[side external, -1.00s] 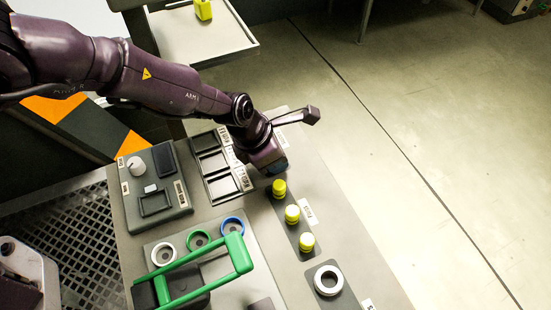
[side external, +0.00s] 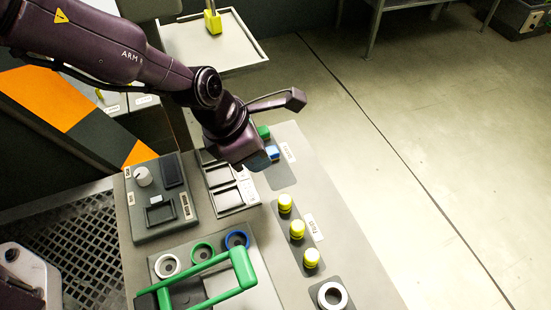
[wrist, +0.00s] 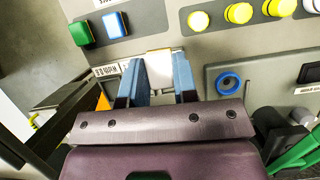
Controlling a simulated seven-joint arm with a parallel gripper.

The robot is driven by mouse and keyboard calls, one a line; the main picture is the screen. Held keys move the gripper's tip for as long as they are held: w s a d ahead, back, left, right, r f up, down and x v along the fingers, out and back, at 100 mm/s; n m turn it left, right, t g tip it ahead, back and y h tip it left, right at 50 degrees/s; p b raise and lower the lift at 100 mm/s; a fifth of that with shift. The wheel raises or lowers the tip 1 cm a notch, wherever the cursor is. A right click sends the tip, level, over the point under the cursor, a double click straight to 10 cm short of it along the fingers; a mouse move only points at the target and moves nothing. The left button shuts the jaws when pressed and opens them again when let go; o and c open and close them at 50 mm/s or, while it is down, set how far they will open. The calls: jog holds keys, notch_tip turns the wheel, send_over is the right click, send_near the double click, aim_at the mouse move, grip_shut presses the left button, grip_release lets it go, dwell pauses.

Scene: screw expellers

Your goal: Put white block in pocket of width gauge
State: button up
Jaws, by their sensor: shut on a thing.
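The white block (wrist: 160,72) is between the fingers of my gripper (wrist: 154,77) in the wrist view, which are shut on it. In the side view my gripper (side external: 237,152) is over the far compartments of the three-compartment tray; its fingers and the block are hidden there. What seems to be the width gauge (side external: 183,222) is the grey box at left, with a white knob, a dark panel and a rectangular pocket (side external: 160,214). My gripper is above and to the right of it. Its labels are too small to read.
The tray (side external: 232,205) stands right of the grey box. Several yellow pieces (side external: 297,230) line the right. Coloured rings and a green handle (side external: 243,267) are at the front.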

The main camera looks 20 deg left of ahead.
jog(key=s+a+r, duration=0.4)
jog(key=s+a, duration=0.1)
jog(key=s, duration=0.1)
jog(key=n, duration=0.2)
send_over(166, 212)
jog(key=a, duration=0.2)
jog(key=shift+y, duration=0.3)
jog(key=x, duration=0.3)
jog(key=a+x, duration=0.1)
jog(key=shift+d+f, duration=0.1)
jog(key=shift+f, duration=0.3)
jog(key=shift+s+d+m, duration=0.3)
jog(key=shift+s+m, duration=0.1)
jog(key=shift+s, duration=0.2)
jog(key=shift+s+d+m, duration=0.25)
jog(key=shift+s+m, duration=0.15)
jog(key=shift+s, duration=0.2)
jog(key=shift+w+a+f, duration=0.1)
jog(key=shift+w+f, duration=0.05)
jog(key=shift+f, duration=2.2)
jog(key=shift+f, duration=0.95)
